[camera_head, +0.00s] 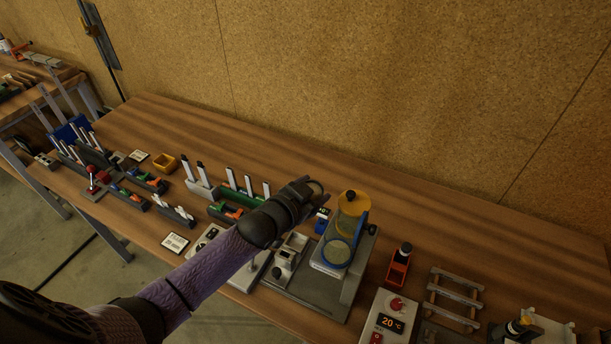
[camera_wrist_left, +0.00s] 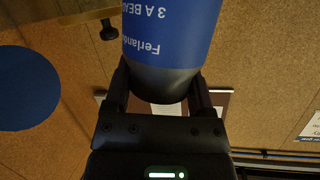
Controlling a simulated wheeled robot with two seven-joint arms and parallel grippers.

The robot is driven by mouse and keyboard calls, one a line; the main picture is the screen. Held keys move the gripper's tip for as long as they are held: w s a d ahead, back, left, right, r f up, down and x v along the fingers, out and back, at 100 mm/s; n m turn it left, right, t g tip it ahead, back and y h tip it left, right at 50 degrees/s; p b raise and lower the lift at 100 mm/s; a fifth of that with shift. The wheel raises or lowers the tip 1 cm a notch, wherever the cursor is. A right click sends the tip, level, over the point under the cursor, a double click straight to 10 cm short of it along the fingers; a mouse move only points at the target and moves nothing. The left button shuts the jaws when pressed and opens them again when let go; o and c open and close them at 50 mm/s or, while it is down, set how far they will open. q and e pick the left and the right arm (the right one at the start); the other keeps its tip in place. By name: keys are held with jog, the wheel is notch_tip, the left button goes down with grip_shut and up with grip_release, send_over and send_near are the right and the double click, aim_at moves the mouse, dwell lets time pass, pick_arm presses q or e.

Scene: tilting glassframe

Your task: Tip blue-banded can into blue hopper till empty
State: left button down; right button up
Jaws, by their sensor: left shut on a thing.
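My left gripper (camera_wrist_left: 162,92) is shut on the blue-banded can (camera_wrist_left: 170,32), which has a dark lower end and upside-down white lettering in the left wrist view. I cannot tell which blue part is the hopper. A blue disc (camera_wrist_left: 25,88) shows at left in the wrist view. My right gripper is not in view.
Racks with pale sticks (camera_head: 199,178) and small bins (camera_head: 165,162) crowd the bench's left. The bench's back strip (camera_head: 240,140) is clear before the cork wall.

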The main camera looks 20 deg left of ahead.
pick_arm(q)
jog(key=s+d+m+t+b, duration=0.3)
jog(key=d+m+t+b, duration=0.3)
jog(key=m+b, duration=0.7)
jog(key=m, duration=0.4)
jog(key=shift+d+b, duration=0.15)
jog(key=shift+b, duration=0.2)
dwell(4.7)
jog(key=shift+w+r+n+g+y+p, duration=0.1)
jog(key=shift+r+n+g+y+p, duration=0.15)
jog(key=shift+n+p, duration=0.65)
jog(key=shift+s+r+n+g+y+p, duration=0.1)
jog(key=shift+n+g+y+p, duration=0.2)
jog(key=shift+n, duration=1.15)
jog(key=shift+w+r+n+g+y+p, duration=0.15)
jog(key=shift+n+g+y+p, duration=0.3)
jog(key=shift+n, duration=0.7)
